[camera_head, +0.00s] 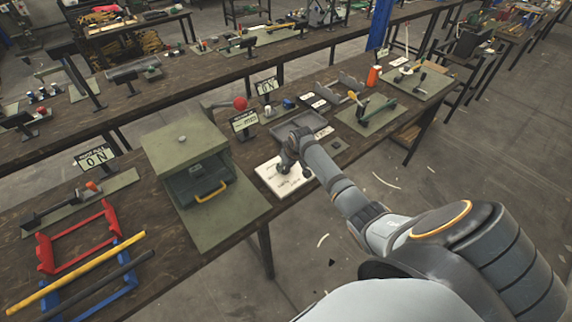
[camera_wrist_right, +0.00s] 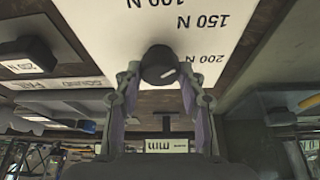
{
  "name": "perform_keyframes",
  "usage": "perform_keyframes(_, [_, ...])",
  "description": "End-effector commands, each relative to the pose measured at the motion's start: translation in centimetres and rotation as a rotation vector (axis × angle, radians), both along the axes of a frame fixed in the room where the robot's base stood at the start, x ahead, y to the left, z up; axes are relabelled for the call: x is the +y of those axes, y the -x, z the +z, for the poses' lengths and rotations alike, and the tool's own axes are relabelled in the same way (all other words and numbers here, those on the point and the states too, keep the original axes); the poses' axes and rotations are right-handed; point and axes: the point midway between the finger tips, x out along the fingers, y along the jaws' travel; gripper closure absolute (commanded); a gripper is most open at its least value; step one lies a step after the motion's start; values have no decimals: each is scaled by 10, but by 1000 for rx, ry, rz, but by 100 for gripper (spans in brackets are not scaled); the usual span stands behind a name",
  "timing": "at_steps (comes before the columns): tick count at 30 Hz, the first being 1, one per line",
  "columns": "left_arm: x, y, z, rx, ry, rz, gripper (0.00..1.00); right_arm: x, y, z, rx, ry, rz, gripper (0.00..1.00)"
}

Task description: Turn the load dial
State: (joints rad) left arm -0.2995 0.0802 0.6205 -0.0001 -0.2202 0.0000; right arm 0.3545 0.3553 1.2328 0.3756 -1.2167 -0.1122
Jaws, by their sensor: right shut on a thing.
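The load dial is a round black knob (camera_wrist_right: 158,66) on a white plate (camera_wrist_right: 105,30) printed with 100 N, 150 N and 200 N in the right wrist view, where the print appears upside down. A short white mark on the knob lies on the side facing the 200 N label. My right gripper (camera_wrist_right: 159,80) has one finger on each side of the knob and is shut on it. In the head view, my right gripper (camera_head: 286,168) is over the white plate (camera_head: 270,180) and hides the knob. My left gripper is not in view.
A green-grey press box (camera_head: 185,145) with a yellow handle (camera_head: 210,192) stands left of the plate. A grey tray (camera_head: 270,137), a red ball knob (camera_head: 240,103) and small signs are behind. Red and blue frames (camera_head: 75,240) lie at the left.

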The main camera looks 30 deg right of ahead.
Motion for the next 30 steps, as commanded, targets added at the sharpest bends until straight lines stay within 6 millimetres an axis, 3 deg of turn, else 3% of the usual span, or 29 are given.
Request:
perform_keyframes(7, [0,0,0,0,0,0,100,0,-1,0,-2,0,1,92])
perform_keyframes(8, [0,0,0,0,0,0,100,0,-1,0,-2,0,1,56])
perform_keyframes(12, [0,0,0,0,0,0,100,0,-1,0,-2,0,1,37])
perform_keyframes(23, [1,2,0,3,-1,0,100,0,1,4,-2,1,2,37])
perform_keyframes(26, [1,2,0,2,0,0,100,-1,7,17,-3,2,1,37])
perform_keyframes(30, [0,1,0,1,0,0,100,-1,19,49,-5,5,3,37])
